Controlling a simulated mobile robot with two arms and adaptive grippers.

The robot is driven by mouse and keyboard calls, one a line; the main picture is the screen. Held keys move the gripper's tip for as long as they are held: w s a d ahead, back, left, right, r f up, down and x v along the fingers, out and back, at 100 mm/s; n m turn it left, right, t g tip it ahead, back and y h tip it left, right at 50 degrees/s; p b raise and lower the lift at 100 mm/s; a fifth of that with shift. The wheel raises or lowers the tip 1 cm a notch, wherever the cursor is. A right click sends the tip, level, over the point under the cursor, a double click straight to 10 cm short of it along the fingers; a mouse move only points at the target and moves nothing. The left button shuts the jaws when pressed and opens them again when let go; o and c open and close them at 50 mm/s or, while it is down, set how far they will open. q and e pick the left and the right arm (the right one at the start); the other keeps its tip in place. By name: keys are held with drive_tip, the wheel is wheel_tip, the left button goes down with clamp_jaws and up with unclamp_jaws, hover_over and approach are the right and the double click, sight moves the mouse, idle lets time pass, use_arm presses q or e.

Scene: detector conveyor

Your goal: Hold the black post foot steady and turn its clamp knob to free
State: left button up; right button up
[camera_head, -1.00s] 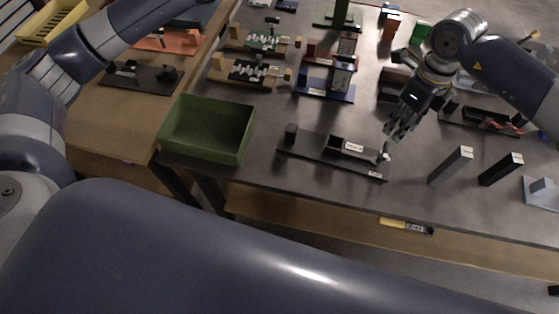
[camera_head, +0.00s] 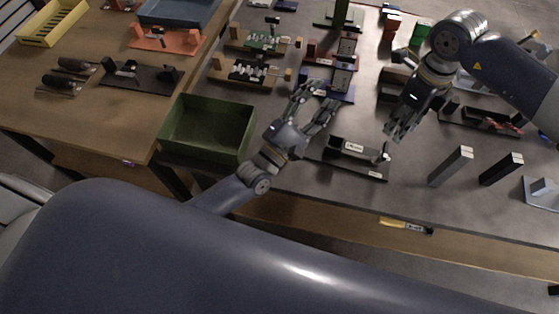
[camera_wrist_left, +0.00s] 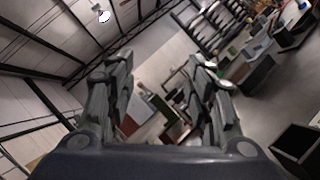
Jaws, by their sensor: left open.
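A long black base (camera_head: 374,171) with white labels lies near the front edge of the table in the head view. It carries a channelled block (camera_head: 344,148) and a small upright piece (camera_head: 384,156) at its right end. I cannot tell for sure whether this is the post foot or which part is its clamp knob.
A green open bin (camera_head: 207,127) stands left of the base. Two upright blocks, one grey (camera_head: 450,166) and one black (camera_head: 500,170), stand to the right. Blue (camera_head: 328,88) and brown fixtures lie behind. The table's front edge is close.

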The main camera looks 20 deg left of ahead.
use_arm(q)
drive_tip(key=s+a+f+n+y, duration=0.1)
drive_tip(key=s+f+n+y, duration=0.2)
drive_tip(key=f+n, duration=0.1)
drive_tip(key=s+a+f+n+g+y, duration=0.1)
drive_tip(key=s+a+f+n+y, duration=0.1)
drive_tip(key=s+f+n, duration=0.2)
drive_tip(key=s+a+f+n+g+y, duration=0.1)
drive_tip(key=s+a+f+n+y, duration=0.1)
drive_tip(key=f+n, duration=0.4)
drive_tip(key=shift+s+a+f+n+y, duration=0.1)
drive_tip(key=shift+s+a+n+y, duration=0.1)
drive_tip(key=shift+s+y, duration=0.25)
drive_tip(key=shift+s+a+f+n+y, duration=0.1)
drive_tip(key=shift+s+n+y, duration=0.1)
drive_tip(key=shift+s+y, duration=0.25)
drive_tip(key=w, duration=1)
drive_tip(key=shift+w+f, duration=0.1)
drive_tip(key=shift+w, duration=0.15)
clamp_jaws()
use_arm(e)
drive_tip(key=shift+c, duration=0.5)
